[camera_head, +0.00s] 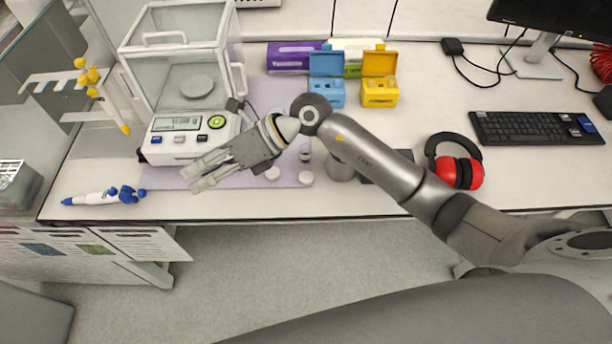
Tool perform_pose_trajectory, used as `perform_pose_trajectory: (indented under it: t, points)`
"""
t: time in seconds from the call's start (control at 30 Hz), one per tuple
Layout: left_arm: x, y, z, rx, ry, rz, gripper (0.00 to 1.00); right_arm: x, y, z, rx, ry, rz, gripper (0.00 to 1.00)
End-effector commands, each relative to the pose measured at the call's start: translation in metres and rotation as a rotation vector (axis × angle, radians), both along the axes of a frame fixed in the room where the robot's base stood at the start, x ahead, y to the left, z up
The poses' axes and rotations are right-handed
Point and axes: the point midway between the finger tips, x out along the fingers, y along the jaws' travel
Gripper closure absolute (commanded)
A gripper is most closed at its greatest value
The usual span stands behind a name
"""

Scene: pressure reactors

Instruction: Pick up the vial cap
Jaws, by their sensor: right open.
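My right gripper (193,179) reaches in from the right over the front of the bench and points left. Its fingers are apart and empty, in front of the balance. Two small whitish round pieces lie near the mat's front edge, one just right of the gripper's body (272,174) and one farther right (305,178). Either could be the vial cap; they are too small to tell. A small vial-like item (305,155) stands behind them, partly hidden by my wrist. My left gripper is not in view.
A balance with a glass draft shield (180,145) stands behind the gripper. A blue-and-white pipette (105,196) lies at left, near a pipette stand (60,80). Blue (327,92) and yellow (379,92) boxes stand behind my arm. Red earmuffs (457,172) and a keyboard (535,128) lie at right.

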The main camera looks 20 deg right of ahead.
Motion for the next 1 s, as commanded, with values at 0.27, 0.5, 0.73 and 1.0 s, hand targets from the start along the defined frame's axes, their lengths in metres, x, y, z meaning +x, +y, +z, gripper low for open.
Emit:
perform_pose_trajectory:
  t: [0.27, 0.5, 0.73, 1.0]
  points:
    - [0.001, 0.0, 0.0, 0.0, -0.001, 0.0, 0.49, 0.042, -0.134, -0.077, -0.801, -0.061, 0.113, 0.57]
    - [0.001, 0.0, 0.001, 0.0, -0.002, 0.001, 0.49, 0.057, -0.208, -0.075, -1.117, -0.016, 0.096, 0.57]
    - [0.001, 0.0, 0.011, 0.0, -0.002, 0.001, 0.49, 0.055, -0.216, -0.103, -1.148, -0.003, 0.096, 0.57]
    - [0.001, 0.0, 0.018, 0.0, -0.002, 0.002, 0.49, 0.056, -0.214, -0.13, -1.145, -0.008, 0.094, 0.57]
